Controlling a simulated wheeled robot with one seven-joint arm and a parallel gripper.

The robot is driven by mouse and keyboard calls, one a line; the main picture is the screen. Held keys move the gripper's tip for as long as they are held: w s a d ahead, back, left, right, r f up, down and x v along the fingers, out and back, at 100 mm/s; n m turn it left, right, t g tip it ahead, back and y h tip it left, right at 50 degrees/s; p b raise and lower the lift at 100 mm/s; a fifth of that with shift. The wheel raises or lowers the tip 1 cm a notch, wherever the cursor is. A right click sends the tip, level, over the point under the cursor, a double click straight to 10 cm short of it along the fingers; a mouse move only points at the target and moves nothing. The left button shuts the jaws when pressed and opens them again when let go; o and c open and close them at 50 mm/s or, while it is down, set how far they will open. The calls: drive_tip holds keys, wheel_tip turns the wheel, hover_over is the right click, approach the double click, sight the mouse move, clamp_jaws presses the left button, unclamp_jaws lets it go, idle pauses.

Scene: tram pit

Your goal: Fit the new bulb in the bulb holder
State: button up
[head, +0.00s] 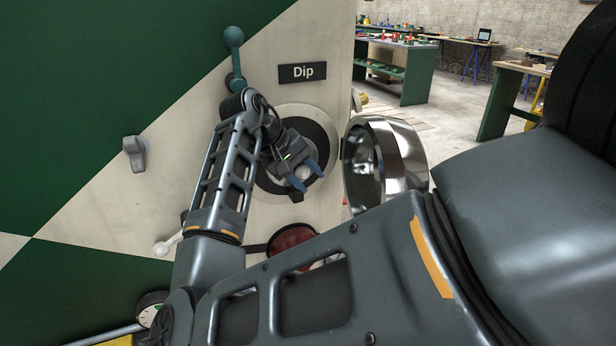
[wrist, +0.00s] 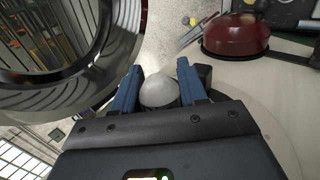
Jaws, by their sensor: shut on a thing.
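My gripper (head: 307,178) is shut on a pale, rounded bulb (head: 302,173), in front of the round lamp opening on the panel. In the wrist view the bulb (wrist: 159,92) sits between the two blue fingers, and only its rounded whitish end shows. The lamp opening has a dark ring (head: 327,138) around it. The bulb holder cannot be made out; my gripper and arm cover the middle of the opening. I cannot tell whether the bulb touches anything beyond the fingers.
A chrome lamp front (head: 408,150) stands swung out just right of the opening, close beside my gripper; it fills the wrist view's upper left. A red lamp (head: 292,240) is below. A "Dip" plate (head: 302,72), a green lever (head: 234,55) and a grey knob (head: 135,152) are around.

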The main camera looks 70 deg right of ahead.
drive_tip(key=shift+w+d, duration=0.25)
drive_tip(key=shift+d, duration=0.1)
drive_tip(key=o, duration=1.1)
